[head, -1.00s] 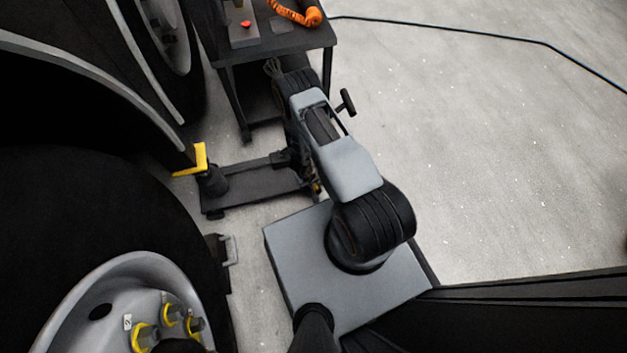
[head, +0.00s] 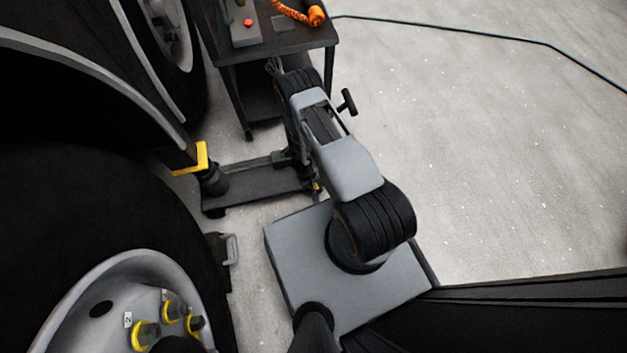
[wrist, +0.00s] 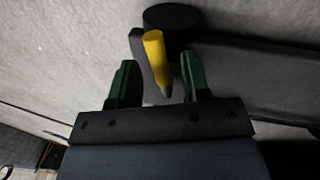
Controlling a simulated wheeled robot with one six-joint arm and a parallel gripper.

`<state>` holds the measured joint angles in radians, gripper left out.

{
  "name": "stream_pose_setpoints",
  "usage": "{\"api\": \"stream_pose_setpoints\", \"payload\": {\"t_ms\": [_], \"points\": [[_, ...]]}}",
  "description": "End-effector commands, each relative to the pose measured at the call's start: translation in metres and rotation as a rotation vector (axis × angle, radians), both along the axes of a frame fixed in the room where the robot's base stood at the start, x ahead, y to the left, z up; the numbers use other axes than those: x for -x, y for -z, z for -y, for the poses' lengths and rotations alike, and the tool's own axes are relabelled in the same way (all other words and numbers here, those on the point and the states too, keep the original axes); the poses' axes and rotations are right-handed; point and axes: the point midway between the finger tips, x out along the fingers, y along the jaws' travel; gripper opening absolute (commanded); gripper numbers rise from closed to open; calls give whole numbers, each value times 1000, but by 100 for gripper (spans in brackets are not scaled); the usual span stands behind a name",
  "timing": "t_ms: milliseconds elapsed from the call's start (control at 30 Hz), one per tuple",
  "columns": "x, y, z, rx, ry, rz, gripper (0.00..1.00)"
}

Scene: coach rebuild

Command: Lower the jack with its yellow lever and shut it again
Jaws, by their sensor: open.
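The jack (head: 250,188) is a low black trolley on the floor, with a black upright cylinder at its left end. That cylinder stands close under a yellow bracket (head: 192,160) on the coach's side; I cannot tell whether they touch. The yellow lever (wrist: 153,50) shows in the wrist view as a short rod beside a black round part. Its near end lies between the two green fingertips of my gripper (wrist: 158,82), with gaps on both sides. My gripper is open. In the head view my arm hides the fingers, and only a small yellow bit (head: 317,188) shows beside it.
A black wheeled cart (head: 285,48) with an orange coiled hose (head: 300,13) stands behind my arm. A large tyre with a grey rim (head: 80,285) fills the left. A black cable (head: 450,28) crosses the floor. The floor (head: 510,150) on the right is clear.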

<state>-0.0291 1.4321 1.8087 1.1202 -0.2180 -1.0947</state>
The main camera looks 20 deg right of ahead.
Motion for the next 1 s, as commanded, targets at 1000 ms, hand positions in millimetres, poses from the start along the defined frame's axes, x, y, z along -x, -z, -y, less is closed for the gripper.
{"api": "stream_pose_setpoints", "payload": {"t_ms": [1000], "points": [[0,-135,-27,0,-1,0,43]]}}
